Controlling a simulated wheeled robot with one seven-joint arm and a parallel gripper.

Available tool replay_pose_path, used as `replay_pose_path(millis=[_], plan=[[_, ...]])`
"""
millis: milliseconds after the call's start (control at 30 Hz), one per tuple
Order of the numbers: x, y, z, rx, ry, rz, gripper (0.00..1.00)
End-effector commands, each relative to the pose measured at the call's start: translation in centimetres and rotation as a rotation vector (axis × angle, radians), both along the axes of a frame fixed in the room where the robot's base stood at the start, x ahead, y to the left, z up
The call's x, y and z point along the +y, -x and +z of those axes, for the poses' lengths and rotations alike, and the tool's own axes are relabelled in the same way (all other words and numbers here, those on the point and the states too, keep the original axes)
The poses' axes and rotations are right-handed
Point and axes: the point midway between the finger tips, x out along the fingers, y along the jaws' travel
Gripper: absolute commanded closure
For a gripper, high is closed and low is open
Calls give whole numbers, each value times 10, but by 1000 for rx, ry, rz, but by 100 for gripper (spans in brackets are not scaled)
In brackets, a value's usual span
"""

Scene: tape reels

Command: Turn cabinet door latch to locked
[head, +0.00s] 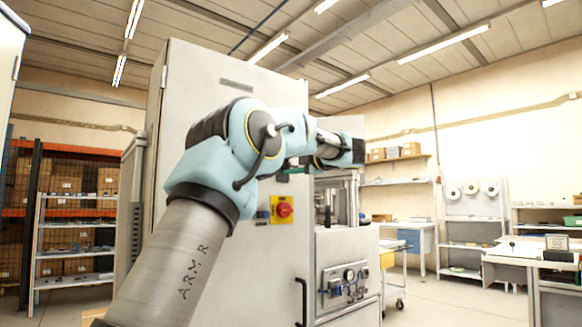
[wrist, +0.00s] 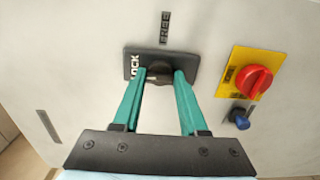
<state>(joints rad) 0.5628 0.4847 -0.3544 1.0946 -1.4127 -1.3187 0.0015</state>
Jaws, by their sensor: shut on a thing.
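The cabinet door latch (wrist: 158,69) is a dark knob on a black plate (wrist: 186,57) in the wrist view. White "LOCK" lettering is at the plate's left end, and a dark "FREE" label (wrist: 165,28) is above it. My gripper (wrist: 160,76) has its two teal fingers on either side of the knob, shut on it. The fingers and their tips hide part of the knob, so its exact turn is hard to tell. In the head view the pale grey cabinet (head: 235,75) stands behind my arm, which hides most of the latch and gripper.
A red rotary switch on a yellow plate (wrist: 241,59) and a blue button (wrist: 240,118) are close to the right of the latch. A dark door handle (head: 302,300) is lower down. Shelves with boxes (head: 75,225) stand at left, and a workbench (head: 540,265) at right.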

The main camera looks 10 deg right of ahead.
Motion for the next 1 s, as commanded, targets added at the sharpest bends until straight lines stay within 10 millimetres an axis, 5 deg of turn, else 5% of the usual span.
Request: replay_pose_path(millis=[267,300,533,833,1000], plan=[[0,0,-1,2,0,1,100],[0,0,-1,3,-1,1,53],[0,0,-1,1,0,1,28],[-1,3,-1,0,-1,0,28],[-11,22,-2,0,-1,-3,28]])
